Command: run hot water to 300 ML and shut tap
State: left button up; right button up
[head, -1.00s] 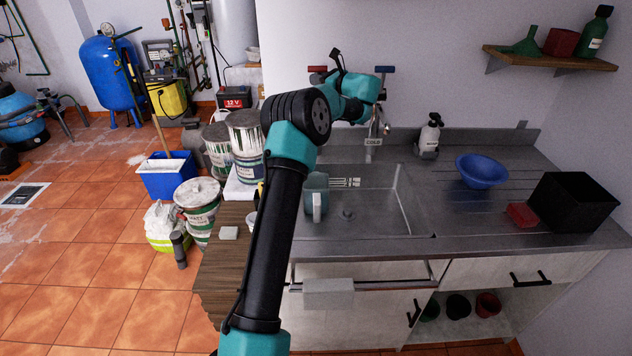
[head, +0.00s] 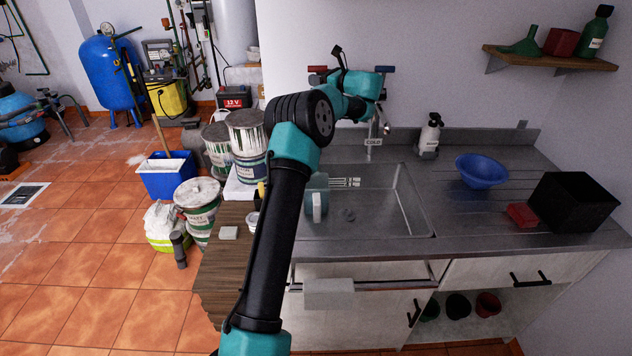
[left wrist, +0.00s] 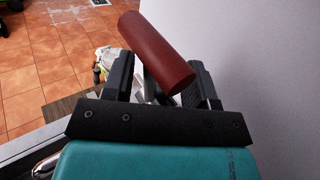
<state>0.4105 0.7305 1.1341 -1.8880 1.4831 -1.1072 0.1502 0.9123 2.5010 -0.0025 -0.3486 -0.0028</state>
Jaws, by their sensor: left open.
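The hot tap's red handle (head: 317,69) sticks out at the wall above the sink. In the left wrist view the red handle (left wrist: 157,50) lies slanted across the gap between my left fingers. My left gripper (left wrist: 160,77) is open there and not clamped on it. In the head view the left gripper (head: 334,76) is close by the handle, mostly hidden by my own arm. My right gripper is not seen.
The metal sink (head: 400,190) is otherwise clear. A soap bottle (head: 429,137), blue bowl (head: 482,171), red sponge (head: 522,215) and black bin (head: 573,206) stand to its right. Paint tins (head: 246,139) crowd the left side.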

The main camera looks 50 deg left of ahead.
pick_arm(q)
jog(key=shift+w+d, duration=1.05)
jog(key=shift+w, duration=0.15)
jog(key=shift+o, duration=0.6)
jog(key=shift+w+d, duration=1.15)
jog(key=shift+w, duration=0.15)
jog(key=shift+c, duration=0.6)
jog(key=shift+s+a, duration=0.1)
jog(key=shift+s+a, duration=0.85)
jog(key=shift+s, duration=0.1)
